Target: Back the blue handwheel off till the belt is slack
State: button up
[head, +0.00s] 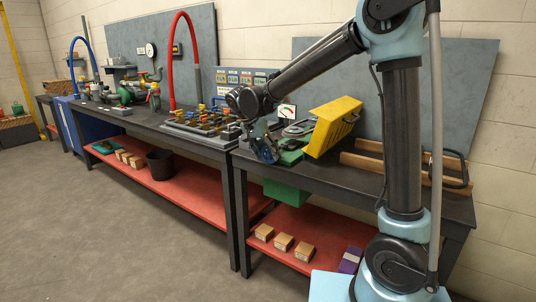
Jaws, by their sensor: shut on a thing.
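The blue handwheel (270,156) is at the front left of the right-hand bench, partly covered by my gripper. My gripper (265,151) reaches down to it from the end of my arm and is shut on it. The handwheel sits beside a green machine base (291,157). A yellow guard (333,126) stands tilted on the right of this machine. A small dial with a coloured scale (287,112) stands behind it.
Wooden rails with a black handle (405,167) lie right of the guard. A control panel with several coloured knobs (205,122) is close on the left. A red shelf (312,228) below carries several small boxes. A green box (287,197) hangs under the bench top. The floor in front is clear.

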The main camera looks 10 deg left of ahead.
jog(key=shift+w+a+n+g+h, duration=0.1)
jog(key=shift+a+n+g+h, duration=0.15)
jog(key=shift+h, duration=0.5)
jog(key=shift+w+a+n+g+h, duration=0.15)
jog(key=shift+g+h, duration=0.2)
jog(key=shift+h, duration=0.4)
jog(key=o, duration=1.1)
jog(key=shift+s+d+f, duration=0.1)
jog(key=shift+c, duration=0.2)
jog(key=v, duration=1.2)
jog(key=shift+f, duration=0.1)
